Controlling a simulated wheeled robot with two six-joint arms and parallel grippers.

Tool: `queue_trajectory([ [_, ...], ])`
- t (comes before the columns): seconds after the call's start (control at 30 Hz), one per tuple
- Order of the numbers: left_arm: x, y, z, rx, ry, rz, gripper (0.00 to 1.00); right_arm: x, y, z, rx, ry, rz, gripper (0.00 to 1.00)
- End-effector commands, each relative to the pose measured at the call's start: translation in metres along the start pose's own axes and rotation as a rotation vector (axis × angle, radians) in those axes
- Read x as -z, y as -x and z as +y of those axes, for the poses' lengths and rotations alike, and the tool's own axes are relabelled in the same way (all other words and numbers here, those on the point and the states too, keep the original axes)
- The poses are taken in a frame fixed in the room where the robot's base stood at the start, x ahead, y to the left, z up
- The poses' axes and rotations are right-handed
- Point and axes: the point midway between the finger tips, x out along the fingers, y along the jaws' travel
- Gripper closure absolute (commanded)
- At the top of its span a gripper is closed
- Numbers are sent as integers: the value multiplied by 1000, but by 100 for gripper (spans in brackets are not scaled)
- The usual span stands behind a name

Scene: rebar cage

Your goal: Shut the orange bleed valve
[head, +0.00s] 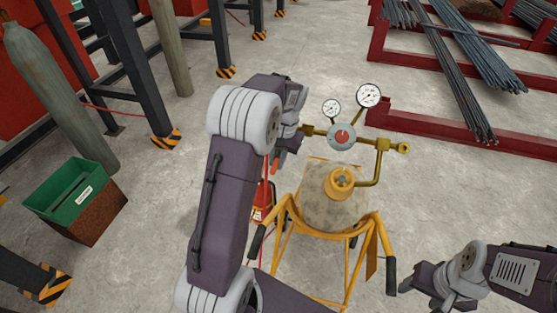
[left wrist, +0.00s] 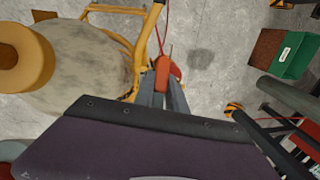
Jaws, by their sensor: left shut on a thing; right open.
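The orange bleed valve's handle (left wrist: 167,76) shows between the fingertips of my left gripper (left wrist: 164,92) in the left wrist view. In the head view the orange piece (head: 275,165) sits just below my left gripper (head: 277,150), left of the brass pipework. The fingers are shut on it; the valve body is largely hidden by my arm. A round regulator (head: 341,136) with two white dial gauges (head: 368,95) stands to the right, above a tan cylinder (head: 335,208) on a yellow cart. My right gripper (head: 420,291) is open and empty at the lower right.
The yellow cart frame (head: 345,233) has black handle grips. A red hose (left wrist: 162,30) runs close to the valve. A green-topped bin (head: 75,196) stands at the left. Red racks with rebar (head: 460,55) lie at the upper right. The floor between is clear.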

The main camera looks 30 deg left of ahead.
Motion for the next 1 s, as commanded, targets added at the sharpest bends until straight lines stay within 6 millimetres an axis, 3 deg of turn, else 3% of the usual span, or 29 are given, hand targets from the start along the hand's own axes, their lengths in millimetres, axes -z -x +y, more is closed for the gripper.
queue_trajectory([
  [0.47, 3, 0, -12, 346, -292, 5, 100, -2, -17, 0, 0, 0, 0, 42],
  [1.0, 9, 4, -23, 736, -618, 6, 100, -7, -72, 1, 0, 0, 0, 42],
])
